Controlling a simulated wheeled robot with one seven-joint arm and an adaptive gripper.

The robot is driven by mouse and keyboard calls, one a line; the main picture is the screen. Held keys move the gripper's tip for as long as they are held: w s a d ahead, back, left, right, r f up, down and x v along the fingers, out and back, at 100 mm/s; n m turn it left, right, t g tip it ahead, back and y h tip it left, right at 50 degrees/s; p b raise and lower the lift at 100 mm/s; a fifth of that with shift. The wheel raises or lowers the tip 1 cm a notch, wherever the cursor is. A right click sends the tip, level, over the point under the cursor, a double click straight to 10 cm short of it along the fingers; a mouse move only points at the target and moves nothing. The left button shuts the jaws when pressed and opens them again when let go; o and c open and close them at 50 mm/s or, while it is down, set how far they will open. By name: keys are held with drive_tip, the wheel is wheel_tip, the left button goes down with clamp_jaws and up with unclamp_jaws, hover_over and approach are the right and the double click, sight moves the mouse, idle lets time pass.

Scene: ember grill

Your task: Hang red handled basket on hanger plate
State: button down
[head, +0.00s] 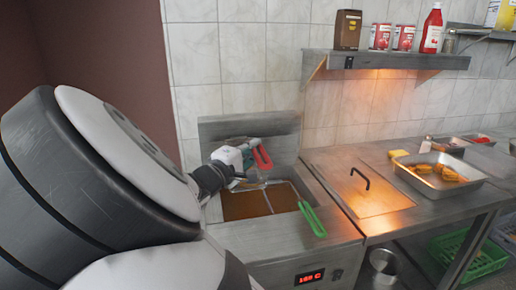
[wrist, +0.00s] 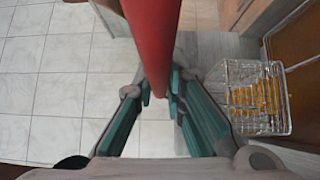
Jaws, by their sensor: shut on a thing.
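The red handle (head: 262,157) belongs to the red handled basket and stands at the back of the fryer. My gripper (head: 252,159) is shut on this handle. In the wrist view the red handle (wrist: 152,40) runs down between my teal finger pads (wrist: 163,98). The hanger plate (head: 285,128) is the upright metal panel behind the fryer, close behind my gripper. A wire basket (wrist: 255,97) with yellow-orange pieces shows at the right in the wrist view; I cannot tell which handle it belongs to. My gripper hides much of the held basket, and I cannot see its contact with the plate.
A green handle (head: 312,219) leans over the fryer's front edge. Brown oil (head: 243,205) fills the vat. A metal lid (head: 365,192) and a food tray (head: 438,173) are on the right counter. A shelf (head: 400,62) with cans and bottles hangs above.

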drive_tip(key=shift+f, duration=0.5)
drive_tip(key=c, duration=1.6)
unclamp_jaws()
drive_tip(key=shift+o, duration=0.2)
drive_tip(key=shift+f, duration=0.1)
